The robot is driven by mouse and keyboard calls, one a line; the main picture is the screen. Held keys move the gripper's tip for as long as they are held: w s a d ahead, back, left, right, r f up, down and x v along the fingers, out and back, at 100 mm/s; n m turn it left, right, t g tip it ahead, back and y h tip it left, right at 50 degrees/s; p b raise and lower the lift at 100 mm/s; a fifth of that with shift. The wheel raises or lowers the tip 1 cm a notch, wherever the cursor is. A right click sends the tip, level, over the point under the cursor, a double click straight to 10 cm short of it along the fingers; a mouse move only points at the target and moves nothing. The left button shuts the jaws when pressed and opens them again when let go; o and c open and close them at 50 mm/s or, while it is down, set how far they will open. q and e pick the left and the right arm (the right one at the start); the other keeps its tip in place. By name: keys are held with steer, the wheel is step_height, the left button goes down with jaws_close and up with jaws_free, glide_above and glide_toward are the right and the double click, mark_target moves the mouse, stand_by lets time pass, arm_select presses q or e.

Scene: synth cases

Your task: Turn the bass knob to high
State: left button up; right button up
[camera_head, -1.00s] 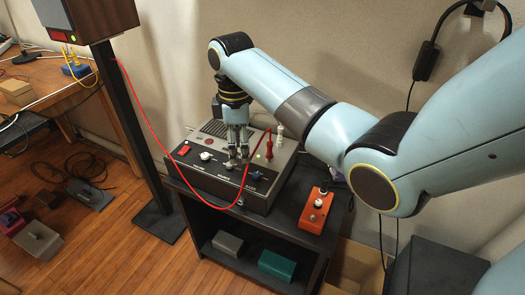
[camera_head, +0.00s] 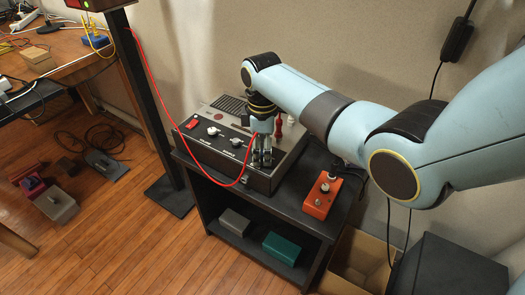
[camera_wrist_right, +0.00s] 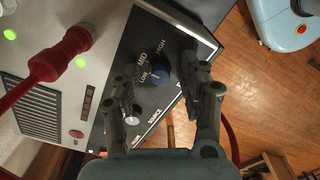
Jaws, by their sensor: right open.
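The amplifier (camera_head: 215,150) stands on a black shelf unit, its knobs in a row along the dark front panel. My right gripper (camera_head: 262,160) points down over the right end of this row and hides the knob there. In the right wrist view a dark blue knob (camera_wrist_right: 162,70) lies between the two spread fingers of the gripper (camera_wrist_right: 163,88), near words reading LOW, MID and HIGH. The gripper is open; I cannot tell whether a finger touches the knob. The knob's exact pointer direction is unclear. A silver knob (camera_wrist_right: 132,113) shows beside the left finger. My left gripper is not in view.
A red cable (camera_head: 160,100) loops down across the amplifier's front to a red plug (camera_wrist_right: 62,55) on its top. An orange pedal (camera_head: 321,196) sits on the shelf unit's top (camera_head: 290,205), to the right. A black speaker post (camera_head: 145,110) stands left.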

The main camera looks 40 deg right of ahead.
jaws_close()
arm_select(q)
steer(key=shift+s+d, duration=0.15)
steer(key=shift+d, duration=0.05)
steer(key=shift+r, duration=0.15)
arm_select(e)
steer(key=m+p, duration=0.2)
steer(key=shift+r+m+p, duration=0.15)
steer(key=shift+m+p, duration=0.15)
steer(key=m+p, duration=0.2)
steer(key=shift+m, duration=0.3)
steer(key=m+p, duration=0.1)
steer(key=m, duration=0.2)
steer(key=shift+m, duration=0.3)
arm_select(q)
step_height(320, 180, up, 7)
steer(key=p, duration=0.1)
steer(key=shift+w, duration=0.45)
arm_select(e)
steer(key=shift+a+f+m, duration=0.1)
steer(key=shift+f+m, duration=0.1)
steer(key=shift+m, duration=1.4)
arm_select(q)
steer(key=shift+p, duration=0.3)
